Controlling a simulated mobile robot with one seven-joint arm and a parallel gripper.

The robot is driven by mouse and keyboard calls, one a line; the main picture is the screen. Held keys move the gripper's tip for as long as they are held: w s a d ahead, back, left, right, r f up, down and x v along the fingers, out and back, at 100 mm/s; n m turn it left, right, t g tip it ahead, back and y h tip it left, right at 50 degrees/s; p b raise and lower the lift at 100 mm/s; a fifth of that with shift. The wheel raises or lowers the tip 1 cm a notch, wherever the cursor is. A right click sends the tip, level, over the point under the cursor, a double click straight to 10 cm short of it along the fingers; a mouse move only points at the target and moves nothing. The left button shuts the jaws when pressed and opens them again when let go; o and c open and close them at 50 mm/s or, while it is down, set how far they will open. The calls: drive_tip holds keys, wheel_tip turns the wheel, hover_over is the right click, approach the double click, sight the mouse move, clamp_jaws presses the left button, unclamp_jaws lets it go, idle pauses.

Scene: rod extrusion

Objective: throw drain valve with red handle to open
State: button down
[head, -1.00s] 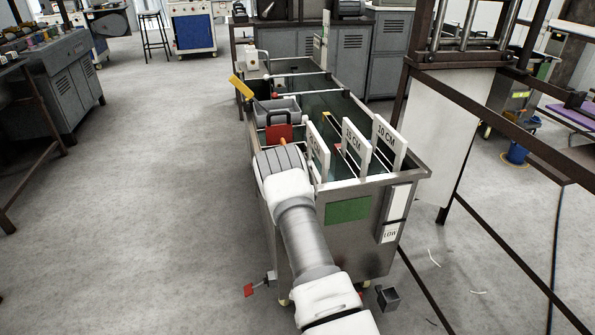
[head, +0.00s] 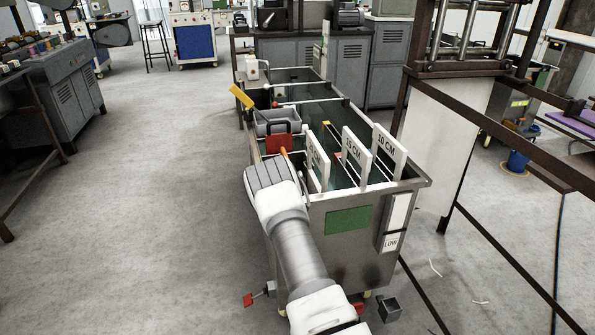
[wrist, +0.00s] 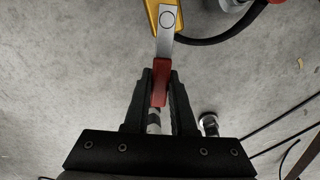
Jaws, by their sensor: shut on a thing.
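In the wrist view a red handle grip (wrist: 160,82) sits on a flat grey lever (wrist: 166,40). The lever's upper end has a round pivot over a yellow part (wrist: 152,10). My gripper (wrist: 160,80) is shut on the red grip, one black finger on each side. The fingers hide part of what lies below the grip. In the head view my arm reaches up along the metal tank (head: 362,245), and the gripper's fingers do not show. A small red handle (head: 248,300) sticks out low at the tank's left side. I cannot tell whether it is the held one.
A black hose (wrist: 225,35) curves beside the lever. A metal fitting (wrist: 209,125) stands right of my gripper. White depth plates (head: 387,153) rise from the tank, and a yellow lever (head: 241,97) stands at its left rim. Dark rails cross the right; floor at left is clear.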

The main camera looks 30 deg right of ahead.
drive_tip(key=shift+s+d+n, duration=0.3)
drive_tip(key=shift+d+n, duration=0.25)
drive_tip(key=shift+n, duration=0.45)
drive_tip(key=shift+d, duration=0.1)
drive_tip(key=shift+s+d+n, duration=0.1)
drive_tip(key=shift+d+n, duration=0.1)
drive_tip(key=shift+n, duration=0.3)
drive_tip(key=c, duration=1.2)
unclamp_jaws()
drive_tip(key=shift+d, duration=0.1)
drive_tip(key=o, duration=0.5)
drive_tip(key=shift+o, duration=0.2)
drive_tip(key=shift+r, duration=0.15)
wheel_tip(320, 180, up, 17)
drive_tip(key=p, duration=0.9)
